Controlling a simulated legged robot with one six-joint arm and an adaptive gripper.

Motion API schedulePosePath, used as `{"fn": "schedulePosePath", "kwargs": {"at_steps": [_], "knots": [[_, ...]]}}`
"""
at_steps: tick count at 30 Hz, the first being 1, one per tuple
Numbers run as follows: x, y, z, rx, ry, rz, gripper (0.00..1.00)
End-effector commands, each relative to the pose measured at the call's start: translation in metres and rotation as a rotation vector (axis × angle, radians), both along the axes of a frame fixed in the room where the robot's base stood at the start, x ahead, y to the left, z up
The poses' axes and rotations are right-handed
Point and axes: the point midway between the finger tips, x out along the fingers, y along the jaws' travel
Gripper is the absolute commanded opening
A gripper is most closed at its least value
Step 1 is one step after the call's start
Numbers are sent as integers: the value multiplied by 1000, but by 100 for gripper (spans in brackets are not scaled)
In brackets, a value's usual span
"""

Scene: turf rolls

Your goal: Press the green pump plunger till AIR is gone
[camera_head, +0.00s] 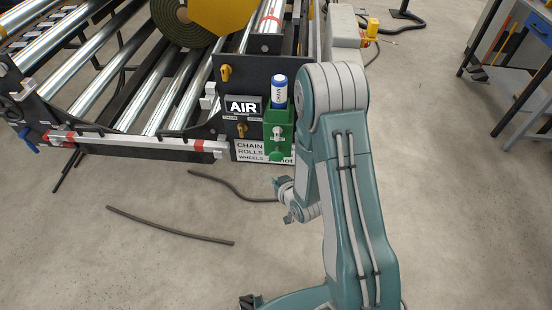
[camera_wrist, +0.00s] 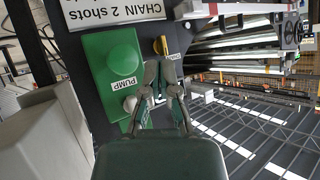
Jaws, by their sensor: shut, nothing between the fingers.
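The green pump (camera_head: 279,122) is on the dark end plate of the roller frame, with a blue-and-white bottle (camera_head: 280,90) above it. Its rounded green plunger (camera_head: 277,155) is at the lower end; the wrist view, turned over, shows it as a green bump (camera_wrist: 120,55) beside the PUMP label. A pale round knob (camera_wrist: 130,103) is close by. The AIR sign (camera_head: 244,106) reads AIR in white letters. My gripper (camera_wrist: 161,70) is shut and empty. In the wrist view its fingertips overlap the panel beside the plunger; I cannot tell if they touch anything.
Yellow knobs (camera_head: 225,72) (camera_head: 241,130) are left of the pump. A white CHAIN ROLLS WHEELS sign (camera_head: 252,150) is beneath. Steel rollers (camera_head: 168,95) and a turf roll (camera_head: 180,20) are at the upper left. Dark rods (camera_head: 170,226) lie on the otherwise open floor.

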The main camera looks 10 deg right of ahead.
Motion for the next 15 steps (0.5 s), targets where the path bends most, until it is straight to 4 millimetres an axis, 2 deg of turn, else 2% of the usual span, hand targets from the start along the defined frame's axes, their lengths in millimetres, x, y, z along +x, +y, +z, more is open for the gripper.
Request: {"fn": "schedulePosePath", "kwargs": {"at_steps": [1, 5, 15], "knots": [[-4, 2, -9, 14, -2, 3, 0], [-8, 4, -17, 38, -19, 6, 0], [-9, 5, -19, 45, -25, 8, 0]]}}
